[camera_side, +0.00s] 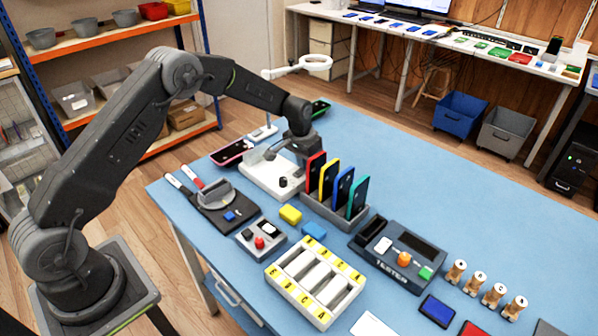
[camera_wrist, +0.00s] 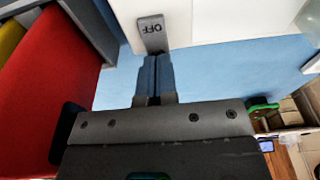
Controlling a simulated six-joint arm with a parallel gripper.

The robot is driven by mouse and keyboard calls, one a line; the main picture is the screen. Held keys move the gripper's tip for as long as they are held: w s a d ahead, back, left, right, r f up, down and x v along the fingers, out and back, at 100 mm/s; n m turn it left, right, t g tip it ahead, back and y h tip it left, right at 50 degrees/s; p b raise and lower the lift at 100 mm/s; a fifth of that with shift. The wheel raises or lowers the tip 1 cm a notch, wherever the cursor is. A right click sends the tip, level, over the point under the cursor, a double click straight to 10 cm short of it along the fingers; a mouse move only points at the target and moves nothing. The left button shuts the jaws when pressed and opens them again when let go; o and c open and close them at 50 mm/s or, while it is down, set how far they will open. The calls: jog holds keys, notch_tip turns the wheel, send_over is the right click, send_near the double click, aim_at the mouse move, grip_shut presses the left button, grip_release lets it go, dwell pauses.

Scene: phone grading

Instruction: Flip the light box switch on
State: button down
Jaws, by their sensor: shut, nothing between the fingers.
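The light box (camera_side: 258,172) is a low white box on the blue table in the side view, partly hidden by my arm. In the wrist view its white top (camera_wrist: 215,20) fills the upper part. The grey switch (camera_wrist: 152,30) is marked OFF and sits at the box's edge. My gripper (camera_wrist: 157,60) is shut and empty, with its fingertips right at the lower end of the switch. I cannot tell whether they touch it. In the side view my gripper (camera_side: 293,160) is above the box's right side, and the switch is not clear there.
A grey rack (camera_side: 335,213) with upright red, yellow, blue and teal phones stands close to the right of my gripper. The red phone (camera_wrist: 45,85) is near it in the wrist view.

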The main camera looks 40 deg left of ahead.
jog(key=shift+f, duration=0.2)
jog(key=shift+r, duration=3.55)
jog(key=shift+r, duration=0.1)
jog(key=s+d+r+t, duration=0.1)
jog(key=s+d+r, duration=0.1)
jog(key=s+r, duration=0.7)
jog(key=s+d+r+t, duration=0.1)
jog(key=s+d+r, duration=0.2)
jog(key=s+r, duration=0.6)
jog(key=s+d+t, duration=0.1)
jog(key=s, duration=1.8)
jog(key=shift+s+d+r+t, duration=0.15)
jog(key=shift+d+r+t, duration=0.05)
jog(key=shift+d+t, duration=0.2)
